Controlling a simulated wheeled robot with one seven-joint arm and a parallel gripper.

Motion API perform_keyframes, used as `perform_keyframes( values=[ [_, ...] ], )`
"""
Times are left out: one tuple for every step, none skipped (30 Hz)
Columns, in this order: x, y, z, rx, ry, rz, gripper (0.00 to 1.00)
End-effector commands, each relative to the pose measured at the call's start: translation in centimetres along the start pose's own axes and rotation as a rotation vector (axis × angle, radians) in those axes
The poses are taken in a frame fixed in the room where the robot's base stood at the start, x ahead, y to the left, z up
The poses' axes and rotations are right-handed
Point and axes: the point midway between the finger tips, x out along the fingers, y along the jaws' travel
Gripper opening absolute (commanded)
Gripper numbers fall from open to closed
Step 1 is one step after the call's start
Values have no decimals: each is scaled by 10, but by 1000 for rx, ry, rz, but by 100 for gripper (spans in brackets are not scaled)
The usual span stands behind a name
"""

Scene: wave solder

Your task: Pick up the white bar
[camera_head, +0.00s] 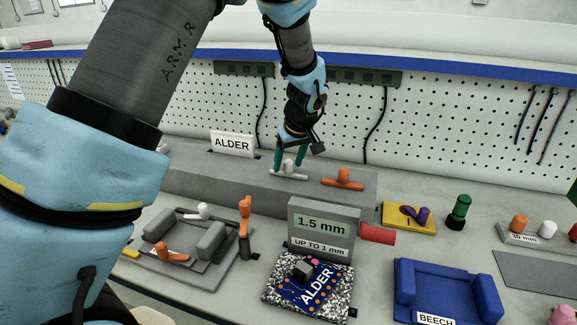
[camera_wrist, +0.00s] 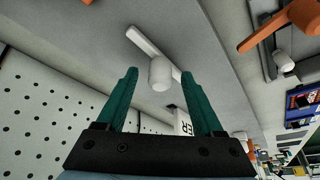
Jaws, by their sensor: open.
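The white bar (camera_head: 289,175) is a slim flat strip with a round white knob on its middle. It lies on top of the long grey block (camera_head: 200,180), left of an orange bar of like shape (camera_head: 342,182). My gripper (camera_head: 290,158) is above the white bar, pointing down, with green fingers spread. In the wrist view the white bar (camera_wrist: 143,40) runs diagonally, and its knob appears between the open fingertips of my gripper (camera_wrist: 160,75). The fingers look empty. Whether they touch the knob cannot be told.
A white ALDER sign (camera_head: 232,144) stands behind the grey block, before a pegboard wall (camera_head: 430,120). In front are a grey 1.5 mm gauge (camera_head: 322,205), an ALDER board (camera_head: 315,288), a grey fixture (camera_head: 190,250) and a blue BEECH holder (camera_head: 447,280). A yellow block (camera_head: 395,215) stands right.

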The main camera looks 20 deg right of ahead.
Motion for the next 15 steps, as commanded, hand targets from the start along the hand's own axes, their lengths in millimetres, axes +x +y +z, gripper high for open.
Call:
perform_keyframes(
  values=[
    [2,0,0,0,0,-1,69],
    [4,0,0,0,0,0,69],
    [4,0,0,0,0,0,69],
    [5,0,0,0,0,0,69],
    [5,0,0,0,0,1,69],
    [5,0,0,0,0,1,69],
    [5,0,0,0,0,1,69],
    [5,0,0,0,0,1,69],
    [5,0,0,0,0,1,66],
    [5,0,0,0,0,1,63],
    [5,0,0,0,0,1,60],
    [5,0,0,0,0,1,55],
    [5,0,0,0,0,1,52],
    [5,0,0,0,0,1,48],
    [5,0,0,0,0,1,44]
  ],
)
